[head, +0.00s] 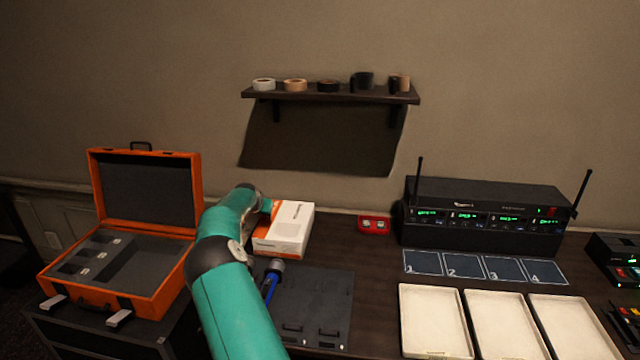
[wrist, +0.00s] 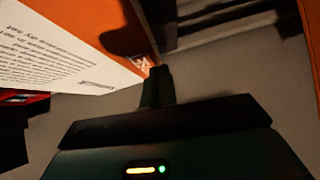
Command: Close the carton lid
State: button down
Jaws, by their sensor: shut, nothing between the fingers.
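The carton (head: 290,228) is a white and orange box on the dark desk, just right of my teal arm in the head view. Its white printed panel (wrist: 55,55) and an orange face (wrist: 85,20) fill the upper left of the wrist view. My gripper (wrist: 158,78) is shut and empty, its fingertips close beside the carton's orange edge; I cannot tell whether they touch. In the head view my arm hides most of the gripper and the carton's left side. Whether the lid is fully down cannot be told.
An open orange case (head: 150,225) stands left of my arm. A black mat (head: 315,300) and a blue-handled microphone (head: 271,280) lie in front of the carton. A red box (head: 373,225), a black receiver (head: 485,220) and white trays (head: 435,320) are to the right. A shelf (head: 330,95) hangs above.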

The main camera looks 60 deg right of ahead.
jog(key=shift+s+f, duration=0.1)
jog(key=shift+f, duration=0.15)
jog(key=shift+s+d+f, duration=0.15)
jog(key=shift+s, duration=0.25)
jog(key=shift+s+d+f, duration=0.15)
jog(key=shift+s, duration=0.25)
jog(key=r, duration=0.5)
jog(key=shift+w+a+r, duration=0.1)
jog(key=shift+a+r, duration=0.1)
jog(key=shift+a, duration=0.1)
jog(key=v, duration=0.9)
jog(key=shift+w+a+r, duration=0.15)
jog(key=shift+w+a, duration=0.05)
jog(key=shift+w, duration=0.05)
